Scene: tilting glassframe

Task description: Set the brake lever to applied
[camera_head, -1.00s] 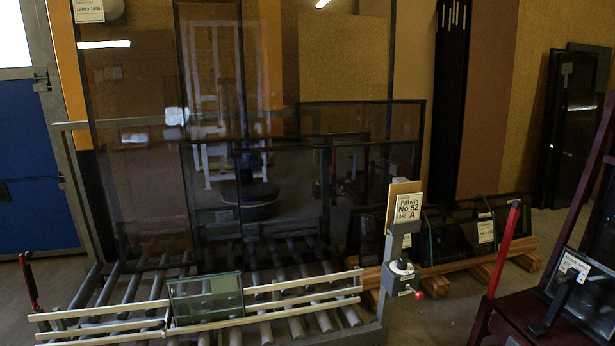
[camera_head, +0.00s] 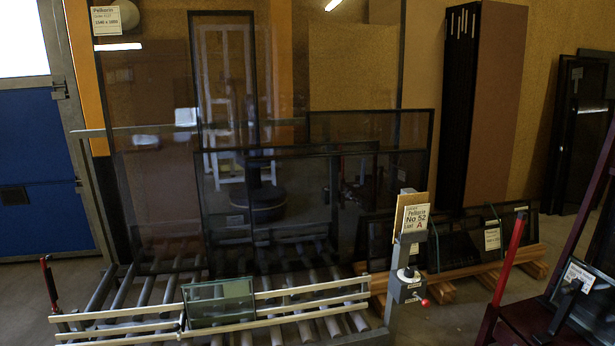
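A grey control box (camera_head: 407,286) stands on the post at the right front corner of the roller frame. A short lever with a red knob (camera_head: 424,302) sticks out from its lower right side. A second lever with a red grip (camera_head: 48,282) stands nearly upright at the frame's left front corner. I cannot tell from the picture which one is the brake lever, and any position markings are too small to read. My gripper is not in view.
The roller frame (camera_head: 115,327) carries large dark glass panes and a small greenish pane (camera_head: 218,302) at its front. A dark red rack with a bright red upright (camera_head: 508,262) stands at the right. Wooden beams (camera_head: 470,270) lie behind. Some floor is bare between post and rack.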

